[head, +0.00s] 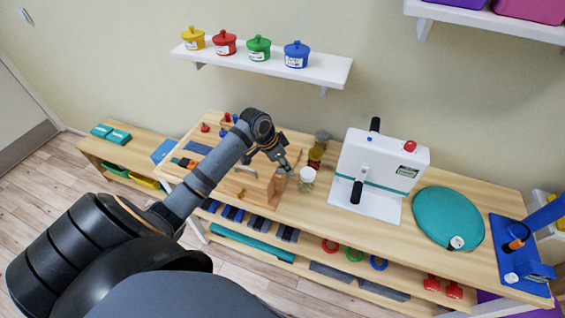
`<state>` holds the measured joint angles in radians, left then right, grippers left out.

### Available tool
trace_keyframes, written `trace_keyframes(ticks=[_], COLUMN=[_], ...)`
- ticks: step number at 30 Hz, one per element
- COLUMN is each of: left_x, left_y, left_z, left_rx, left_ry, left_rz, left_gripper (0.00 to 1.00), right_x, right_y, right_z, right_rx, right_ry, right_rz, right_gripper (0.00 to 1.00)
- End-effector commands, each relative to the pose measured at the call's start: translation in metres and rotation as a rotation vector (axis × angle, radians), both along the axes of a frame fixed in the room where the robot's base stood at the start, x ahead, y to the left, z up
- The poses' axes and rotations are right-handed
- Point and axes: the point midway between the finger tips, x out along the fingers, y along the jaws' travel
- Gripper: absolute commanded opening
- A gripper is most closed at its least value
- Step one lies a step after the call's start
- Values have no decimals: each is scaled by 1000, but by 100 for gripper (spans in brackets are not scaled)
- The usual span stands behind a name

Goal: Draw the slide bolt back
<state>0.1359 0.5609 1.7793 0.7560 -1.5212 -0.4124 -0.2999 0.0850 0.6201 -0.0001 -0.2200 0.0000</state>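My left arm reaches in from the lower left. Its gripper (284,163) is over the right part of a wooden box (248,190) on the workbench. The fingers are small and dark, and I cannot tell whether they are apart or touching the box. The slide bolt cannot be made out; my arm and gripper cover part of the box's top and back. My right gripper is not in view.
A wall shelf (322,70) with coloured pots hangs behind. Low bench (92,146) stands left.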

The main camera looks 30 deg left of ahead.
Motion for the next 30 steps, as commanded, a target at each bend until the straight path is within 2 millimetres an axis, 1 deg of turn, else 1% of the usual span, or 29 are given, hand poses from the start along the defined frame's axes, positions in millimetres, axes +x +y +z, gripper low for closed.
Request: trace_keyframes(ticks=[1,3,9,11,14,17,21,24,27,30], left_x=[0,0,0,0,-2,-8,-20,-27,-32,-36], left_y=[0,1,2,2,4,9,15,19,22,23], left_z=[0,0,0,0,7,24,59,79,94,104], left_rx=[1,2,5,6,8,13,17,17,14,12], left_ry=[0,0,1,1,-1,-1,-1,0,0,0], left_rz=[0,1,2,2,3,1,-2,-1,0,-1], left_gripper=[33,40,40,40,40,40,40,40,40,40], right_x=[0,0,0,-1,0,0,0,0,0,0], right_y=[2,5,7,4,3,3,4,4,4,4], right_z=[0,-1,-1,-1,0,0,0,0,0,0], right_rx=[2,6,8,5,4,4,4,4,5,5], right_ry=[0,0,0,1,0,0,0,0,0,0], right_rz=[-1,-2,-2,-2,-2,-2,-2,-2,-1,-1], right_gripper=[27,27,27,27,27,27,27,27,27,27])
